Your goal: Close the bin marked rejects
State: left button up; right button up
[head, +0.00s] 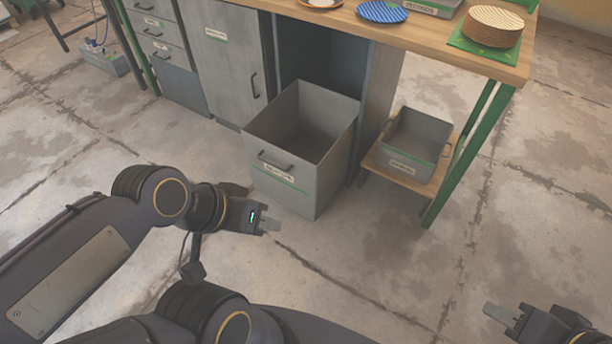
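A grey metal bin (303,188) is pulled far out from under the wooden workbench. It is open at the top and looks empty inside. Its front has a dark bar handle (274,163) with a pale label below it, too small to read. My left gripper (272,227) is low in front of the bin, below its front face and apart from the handle. Its fingertips appear close together with nothing visible between them. My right gripper (496,312) is at the bottom right, away from the bin; its finger gap is not clear.
A smaller grey bin (415,145) stands on a low shelf at right. A closed cabinet door (228,65) is left of the pulled-out bin. The floor in front is clear.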

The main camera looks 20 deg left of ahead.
aim_at(298, 148)
jog(key=i+j+u, duration=0.2)
jog(key=i+j, duration=0.15)
jog(key=i+j+u, duration=0.2)
jog(key=i, duration=0.3)
